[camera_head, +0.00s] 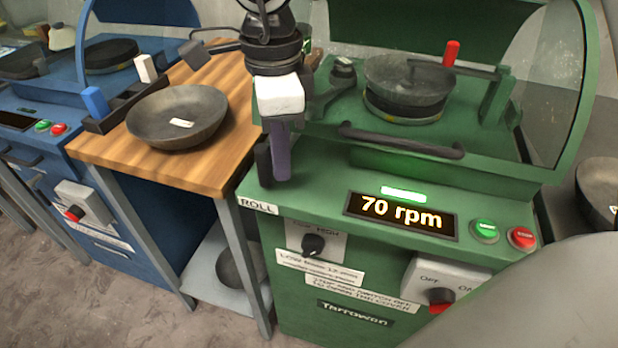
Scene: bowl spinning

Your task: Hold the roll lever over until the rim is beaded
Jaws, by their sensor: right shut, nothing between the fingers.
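My right gripper (280,150) is shut and points down at the left front of the green machine (320,205), above the ROLL label (258,205). A black upright piece (263,160), which seems to be part of the roll lever, stands close beside the fingers. The gripper hides much of the lever, so I cannot tell whether they touch. A grey metal bowl (405,82) sits on the spindle behind the clear cover (540,90). Its rim's shape is too small to judge. The display (402,215) reads 70 rpm, and a green strip above it is lit. My left gripper is out of view.
The cover's dark handle bar (400,146) runs across the front. Green (484,230) and red (522,238) buttons sit right of the display. Another bowl (178,115) rests on the wooden table (205,165) to the left. A blue machine (115,185) stands beyond it.

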